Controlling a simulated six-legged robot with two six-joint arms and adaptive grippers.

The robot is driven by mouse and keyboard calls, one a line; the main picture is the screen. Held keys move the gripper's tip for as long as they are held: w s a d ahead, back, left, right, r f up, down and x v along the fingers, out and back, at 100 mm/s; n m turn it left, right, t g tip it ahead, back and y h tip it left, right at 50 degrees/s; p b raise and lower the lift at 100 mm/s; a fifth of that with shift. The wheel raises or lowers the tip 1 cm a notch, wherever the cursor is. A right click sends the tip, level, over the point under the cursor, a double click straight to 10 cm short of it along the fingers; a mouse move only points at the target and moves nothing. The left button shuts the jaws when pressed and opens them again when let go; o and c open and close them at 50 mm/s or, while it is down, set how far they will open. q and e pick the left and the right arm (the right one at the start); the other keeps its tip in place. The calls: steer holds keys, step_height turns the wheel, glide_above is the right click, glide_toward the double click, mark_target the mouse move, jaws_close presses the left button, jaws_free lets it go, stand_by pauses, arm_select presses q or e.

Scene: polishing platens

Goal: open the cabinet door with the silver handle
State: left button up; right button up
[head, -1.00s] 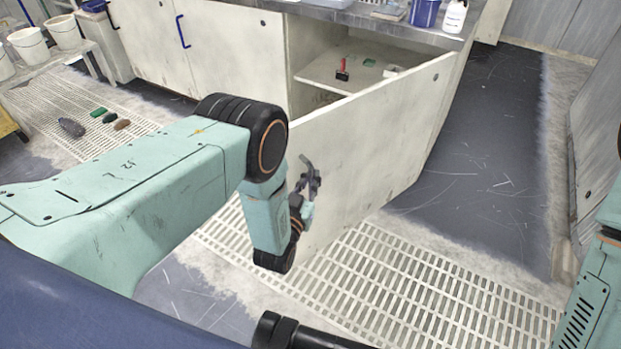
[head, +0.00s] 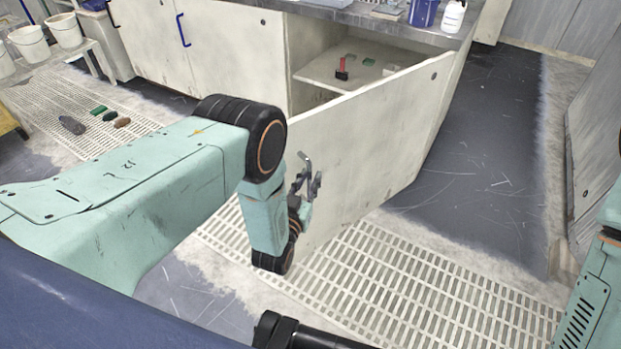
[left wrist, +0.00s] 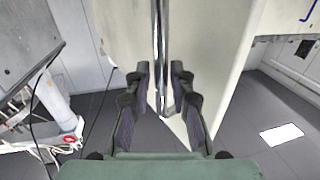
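The cabinet door (head: 375,140) is a pale, scuffed panel that stands swung out from the cabinet front, with the shelf inside showing over its top edge. In the left wrist view, the silver handle (left wrist: 161,50) is a thin upright bar on the pale door (left wrist: 205,70). My left gripper (head: 308,176) is beside the door's outer face, near its left end. In the left wrist view its fingers (left wrist: 161,92) are apart, one on each side of the handle's line, with gaps beside the bar. My right gripper is out of view.
A shelf (head: 318,72) inside the cabinet holds a red-handled tool (head: 342,67) and small green pieces. Another cabinet door has a blue handle (head: 183,30). A slatted floor mat (head: 400,285) lies below the door. Dark floor (head: 480,150) to the right is clear.

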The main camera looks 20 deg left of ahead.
arm_select(q)
steer(key=shift+o, duration=0.7)
steer(key=shift+w+d+r, duration=0.1)
steer(key=shift+w+d, duration=0.05)
steer(key=shift+d, duration=0.05)
steer(key=s, duration=1.2)
steer(key=shift+a, duration=0.15)
